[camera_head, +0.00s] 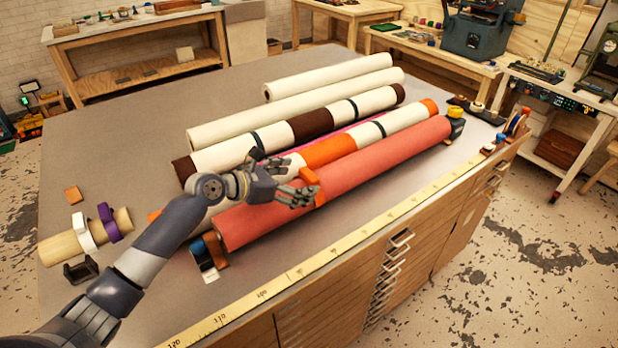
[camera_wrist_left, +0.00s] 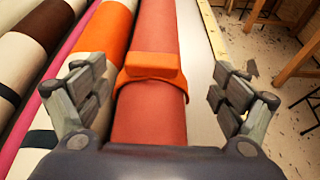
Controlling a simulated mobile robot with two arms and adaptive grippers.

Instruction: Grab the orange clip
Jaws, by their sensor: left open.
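The orange clip (camera_head: 315,188) sits around the salmon-red roll (camera_head: 370,163) near its middle. In the left wrist view the orange clip (camera_wrist_left: 152,70) wraps over the top of the red roll (camera_wrist_left: 155,30), with a raised block on it. My left gripper (camera_head: 284,179) is open just beside the clip, its fingers apart. In the left wrist view the fingers of my left gripper (camera_wrist_left: 160,95) stand on either side of the red roll and clip, with a gap on both sides. My right gripper is in neither view.
Several other rolls lie behind the red one, including a white and brown roll (camera_head: 310,127) and plain cream rolls (camera_head: 300,108). A cardboard tube with white and purple clips (camera_head: 85,233) lies at the left. A yellow measuring tape (camera_head: 330,252) runs along the table's front edge.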

